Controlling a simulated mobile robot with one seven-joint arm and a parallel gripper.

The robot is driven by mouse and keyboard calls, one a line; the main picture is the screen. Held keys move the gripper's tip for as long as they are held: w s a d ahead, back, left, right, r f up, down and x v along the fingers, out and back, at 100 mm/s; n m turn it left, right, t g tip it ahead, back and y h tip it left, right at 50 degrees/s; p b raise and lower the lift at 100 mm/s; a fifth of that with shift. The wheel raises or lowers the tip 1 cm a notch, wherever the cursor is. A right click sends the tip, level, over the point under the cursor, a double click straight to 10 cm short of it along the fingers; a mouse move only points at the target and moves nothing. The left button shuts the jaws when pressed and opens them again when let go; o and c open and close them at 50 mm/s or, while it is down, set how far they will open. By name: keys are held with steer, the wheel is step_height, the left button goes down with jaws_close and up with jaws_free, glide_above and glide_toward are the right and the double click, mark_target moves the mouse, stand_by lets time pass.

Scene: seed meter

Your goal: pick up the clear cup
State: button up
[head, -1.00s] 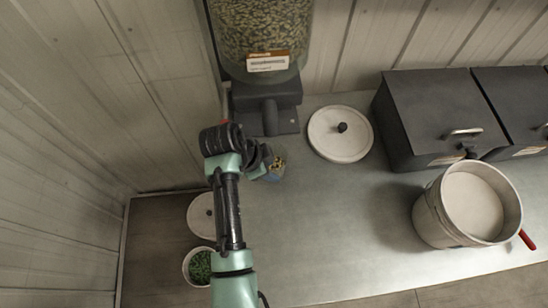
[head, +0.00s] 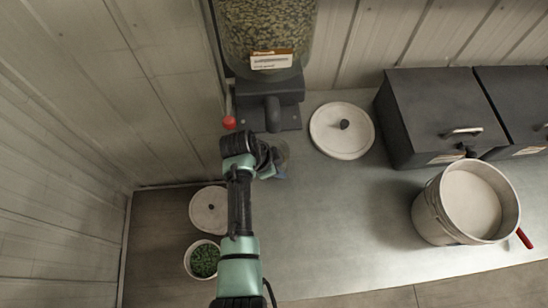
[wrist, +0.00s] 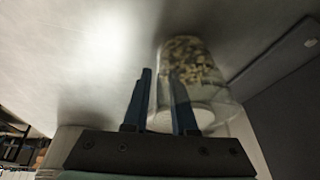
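The clear cup (head: 281,150) stands on the grey counter in front of the seed dispenser in the head view, partly hidden by my gripper (head: 277,172). In the wrist view the clear cup (wrist: 205,75) looks see-through, with pale and dark seeds in it. My gripper (wrist: 160,74) shows there as two blue fingers standing apart. The right finger overlaps the cup, and the left finger lies just outside its left edge. I cannot tell whether either finger touches the cup.
The seed dispenser (head: 268,90) stands behind the cup, with a red knob (head: 229,122) at its left. A round white lid (head: 342,131) lies to the right. Dark bins (head: 430,110) and a bucket (head: 430,215) are farther right. A bowl of green bits (head: 203,260) is lower left.

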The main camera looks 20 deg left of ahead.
jaws_close()
